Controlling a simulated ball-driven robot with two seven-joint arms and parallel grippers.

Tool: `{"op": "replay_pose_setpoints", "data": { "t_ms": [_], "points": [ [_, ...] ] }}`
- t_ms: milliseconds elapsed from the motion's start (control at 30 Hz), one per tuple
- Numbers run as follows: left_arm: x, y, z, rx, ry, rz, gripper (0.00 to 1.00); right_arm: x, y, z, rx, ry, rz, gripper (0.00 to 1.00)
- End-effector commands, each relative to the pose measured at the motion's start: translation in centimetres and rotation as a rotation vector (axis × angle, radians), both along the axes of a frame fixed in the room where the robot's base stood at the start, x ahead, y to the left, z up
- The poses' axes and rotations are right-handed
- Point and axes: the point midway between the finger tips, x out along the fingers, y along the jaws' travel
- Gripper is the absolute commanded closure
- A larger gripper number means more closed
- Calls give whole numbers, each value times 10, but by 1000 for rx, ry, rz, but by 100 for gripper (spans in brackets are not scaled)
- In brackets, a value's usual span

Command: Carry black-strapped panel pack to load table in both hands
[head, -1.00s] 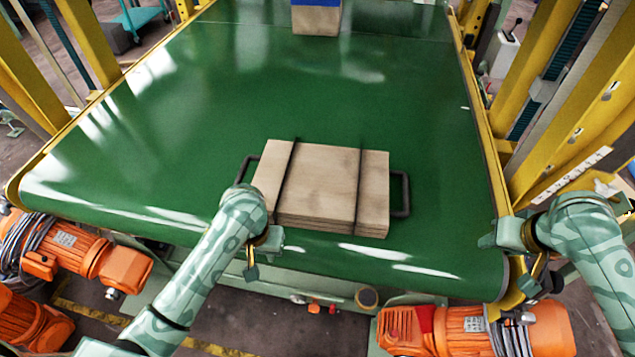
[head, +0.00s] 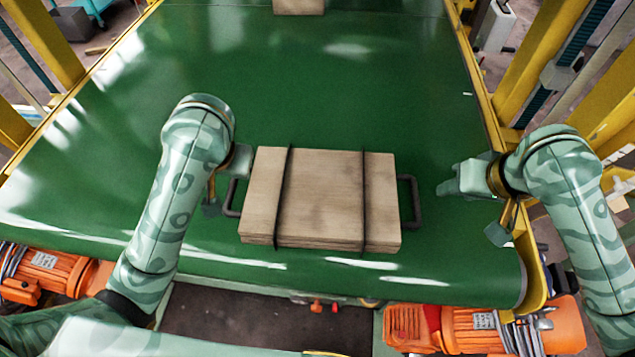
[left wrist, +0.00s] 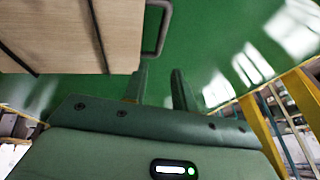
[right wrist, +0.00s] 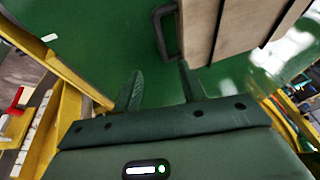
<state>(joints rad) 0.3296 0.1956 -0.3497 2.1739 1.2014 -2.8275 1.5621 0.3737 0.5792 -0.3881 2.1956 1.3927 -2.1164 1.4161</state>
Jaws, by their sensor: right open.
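The black-strapped panel pack (head: 325,195) lies flat on the green conveyor belt (head: 300,100), a stack of pale wooden boards with two black straps and a dark handle at each end. My left gripper (head: 226,184) is open at the left handle (head: 232,197), which shows just beyond its fingertips (left wrist: 160,82) in the left wrist view. My right gripper (head: 482,205) is open and empty, to the right of the right handle (head: 411,200) and apart from it. In the right wrist view that handle (right wrist: 162,35) lies ahead of the fingers (right wrist: 160,85). I cannot identify the load table.
Another wooden pack (head: 298,7) is cut off at the top of the head view. Yellow frame posts (head: 535,80) stand along the belt's right side. Orange motors (head: 480,328) sit below the belt's front edge.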

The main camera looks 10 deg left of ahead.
Motion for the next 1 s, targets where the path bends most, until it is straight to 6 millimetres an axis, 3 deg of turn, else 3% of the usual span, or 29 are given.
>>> {"op": "replay_pose_setpoints", "data": {
  "t_ms": [367,567,1000],
  "points": [
    [0,0,0,1,0,0,73,0,0,-1,0,0,0,58],
    [5,3,-12,5,3,1,73,5,3,-13,4,2,-1,58],
    [36,21,-87,5,3,3,73,35,19,-88,1,5,-1,58]
  ]
}}
